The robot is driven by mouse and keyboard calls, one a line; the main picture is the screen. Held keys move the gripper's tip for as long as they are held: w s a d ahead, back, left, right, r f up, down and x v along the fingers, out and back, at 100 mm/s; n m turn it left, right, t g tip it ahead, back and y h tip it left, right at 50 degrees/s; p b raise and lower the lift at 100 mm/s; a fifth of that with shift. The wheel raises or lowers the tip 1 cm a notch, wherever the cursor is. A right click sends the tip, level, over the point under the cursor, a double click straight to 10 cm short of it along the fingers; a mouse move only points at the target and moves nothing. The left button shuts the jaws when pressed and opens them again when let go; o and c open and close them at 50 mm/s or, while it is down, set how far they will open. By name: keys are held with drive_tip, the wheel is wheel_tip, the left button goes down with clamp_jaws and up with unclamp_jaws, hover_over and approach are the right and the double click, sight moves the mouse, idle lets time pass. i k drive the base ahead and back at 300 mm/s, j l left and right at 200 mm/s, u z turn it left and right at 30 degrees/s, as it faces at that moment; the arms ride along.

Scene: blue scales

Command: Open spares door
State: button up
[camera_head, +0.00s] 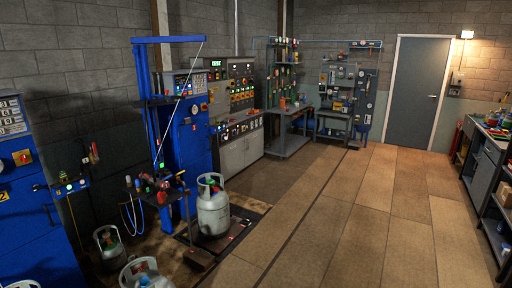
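No door in view carries a readable "spares" label, so I cannot tell which one it is. A grey cabinet (238,157) with shut doors stands under the control console against the left wall. A tall grey room door (417,92) in a white frame is shut in the back wall, with its handle on the right side. A grey cabinet front (484,172) shows under the right-hand bench. My gripper is not in view.
A grey gas cylinder (213,208) stands on the scale platform by the blue frame (143,75). More cylinders (110,246) stand at lower left. Workbenches (290,141) line the far wall.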

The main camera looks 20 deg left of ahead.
sight(254, 141)
drive_tip(key=i+j+u, duration=0.3)
drive_tip(key=i, duration=0.15)
drive_tip(key=i+u, duration=0.25)
drive_tip(key=i, duration=0.15)
drive_tip(key=i+l+u, duration=0.15)
drive_tip(key=i, duration=7.1)
drive_tip(key=i+u, duration=0.2)
drive_tip(key=i, duration=0.45)
drive_tip(key=i+l+u, duration=0.25)
drive_tip(key=i, duration=0.4)
drive_tip(key=i+j, duration=0.05)
drive_tip(key=j, duration=0.05)
